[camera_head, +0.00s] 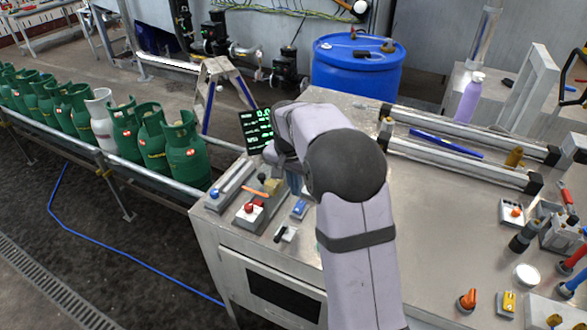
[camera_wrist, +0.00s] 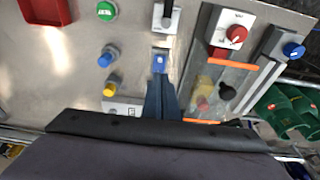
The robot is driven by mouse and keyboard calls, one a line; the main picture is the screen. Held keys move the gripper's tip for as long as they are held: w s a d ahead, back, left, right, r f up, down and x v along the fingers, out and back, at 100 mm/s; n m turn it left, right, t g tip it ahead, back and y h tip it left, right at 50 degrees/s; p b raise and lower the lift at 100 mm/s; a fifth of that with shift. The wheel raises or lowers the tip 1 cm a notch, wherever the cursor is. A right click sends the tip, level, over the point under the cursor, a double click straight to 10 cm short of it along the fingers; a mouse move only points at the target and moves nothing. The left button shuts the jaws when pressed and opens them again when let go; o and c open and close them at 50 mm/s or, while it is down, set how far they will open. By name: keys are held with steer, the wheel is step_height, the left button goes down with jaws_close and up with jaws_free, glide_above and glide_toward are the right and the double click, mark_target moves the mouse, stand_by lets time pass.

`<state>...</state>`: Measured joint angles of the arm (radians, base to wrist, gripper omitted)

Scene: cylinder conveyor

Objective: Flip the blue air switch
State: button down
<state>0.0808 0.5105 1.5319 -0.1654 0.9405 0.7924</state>
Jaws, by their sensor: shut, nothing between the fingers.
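A small blue switch on a pale base (camera_head: 299,207) sits on the metal worktop near its front left edge. It also shows in the wrist view (camera_wrist: 160,62), just beyond my fingertips. My gripper (camera_wrist: 161,84) is shut and empty, with its dark blue fingers pointing at this switch. I cannot tell whether they touch it. In the head view my gripper (camera_head: 294,186) is largely hidden by my arm, just behind the switch. A blue knob (camera_head: 214,193) stands further left and shows at the right of the wrist view (camera_wrist: 293,50).
A black lever switch (camera_head: 286,234) lies in front of the blue switch. A red knob (camera_head: 250,208) and orange bar are to its left. Green, blue and yellow buttons show left in the wrist view. Green cylinders (camera_head: 185,150) stand on the conveyor at left.

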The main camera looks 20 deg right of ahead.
steer(key=b+v, duration=0.1)
steer(key=v, duration=0.6)
steer(key=shift+r+b, duration=0.3)
steer(key=shift+f, duration=0.1)
steer(key=b, duration=0.1)
steer(key=d+b, duration=0.1)
steer(key=b, duration=0.1)
steer(key=shift+w, duration=0.2)
steer(key=shift+r, duration=0.25)
steer(key=shift+f, duration=0.15)
